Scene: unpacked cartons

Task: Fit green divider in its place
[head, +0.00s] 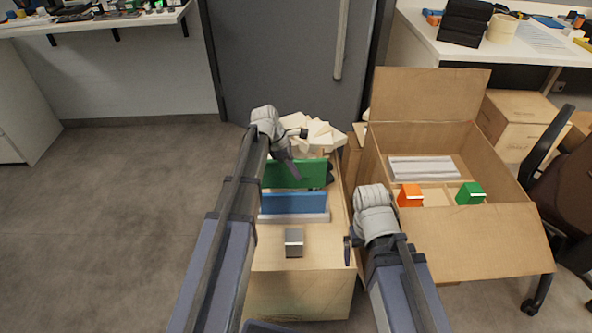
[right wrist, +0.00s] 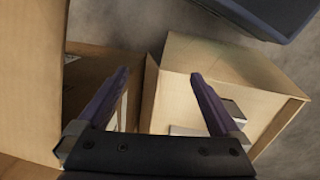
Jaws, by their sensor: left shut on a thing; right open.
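A green divider (head: 298,174) stands upright behind a blue divider (head: 293,203) on the carton in the middle. My left gripper (head: 286,163) is shut at the green divider's upper left edge. Whether the green divider's lower edge is seated is hidden behind the blue one. The blue divider rises from a pale strip (head: 295,218). My right gripper (head: 347,250) is open and empty by the right edge of the middle carton; its spread fingers show in the right wrist view (right wrist: 159,74).
A dark grey block (head: 294,242) lies on the near part of the middle carton (head: 300,293). White pieces (head: 318,137) are heaped behind the dividers. An open carton (head: 520,239) at right holds an orange box (head: 410,195), a green box (head: 471,194) and grey panels (head: 424,168). Floor is clear at left.

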